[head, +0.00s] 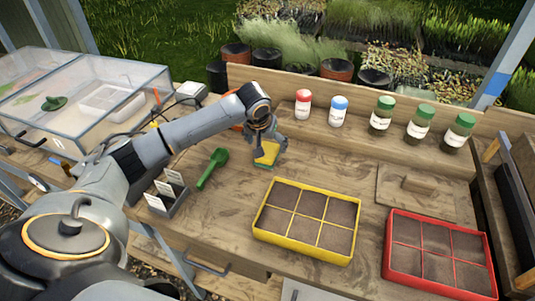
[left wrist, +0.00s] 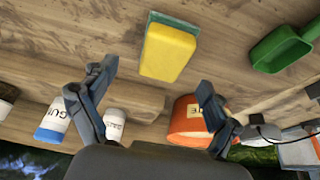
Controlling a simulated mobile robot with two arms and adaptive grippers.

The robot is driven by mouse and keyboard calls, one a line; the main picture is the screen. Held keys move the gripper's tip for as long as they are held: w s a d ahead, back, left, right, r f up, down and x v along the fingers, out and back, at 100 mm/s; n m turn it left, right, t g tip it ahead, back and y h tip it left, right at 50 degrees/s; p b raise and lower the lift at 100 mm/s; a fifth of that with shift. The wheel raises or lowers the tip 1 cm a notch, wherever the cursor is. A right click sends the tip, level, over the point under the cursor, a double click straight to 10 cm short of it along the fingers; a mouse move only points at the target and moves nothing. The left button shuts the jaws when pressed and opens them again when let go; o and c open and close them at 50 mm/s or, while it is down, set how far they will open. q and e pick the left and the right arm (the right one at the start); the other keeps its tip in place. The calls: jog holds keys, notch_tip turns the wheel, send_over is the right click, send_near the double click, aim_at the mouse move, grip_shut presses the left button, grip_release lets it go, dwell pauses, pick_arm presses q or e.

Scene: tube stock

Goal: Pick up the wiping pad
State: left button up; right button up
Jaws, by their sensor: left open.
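The wiping pad (head: 267,153), yellow with a green layer, rests on the wooden bench in the middle of the head view. In the left wrist view the pad (left wrist: 168,52) lies a little beyond the fingertips, roughly between them and apart from both. My left gripper (head: 266,142) is over the pad, pointing down, with its fingers spread and empty. In the left wrist view both fingers of the left gripper (left wrist: 157,88) show wide apart. The gripper hides part of the pad in the head view. My right gripper is in neither view.
A green scoop (head: 212,168) lies left of the pad. A yellow seed tray (head: 262,232) and a red tray (head: 388,262) stand nearer. Several bottles, one red-capped (head: 303,104), line the back. An orange tub (left wrist: 188,122) stands near the left gripper. Bench around the pad is clear.

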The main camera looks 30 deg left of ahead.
aim_at(267, 150)
pick_arm(q)
jog(key=shift+w+f, duration=0.15)
jog(key=shift+f, duration=0.15)
jog(key=x, duration=0.2)
jog(key=p+x, duration=0.1)
jog(key=x, duration=0.1)
jog(key=shift+a+f, duration=0.15)
jog(key=shift+a, duration=0.1)
jog(key=shift+f, duration=0.25)
jog(key=c, duration=1.2)
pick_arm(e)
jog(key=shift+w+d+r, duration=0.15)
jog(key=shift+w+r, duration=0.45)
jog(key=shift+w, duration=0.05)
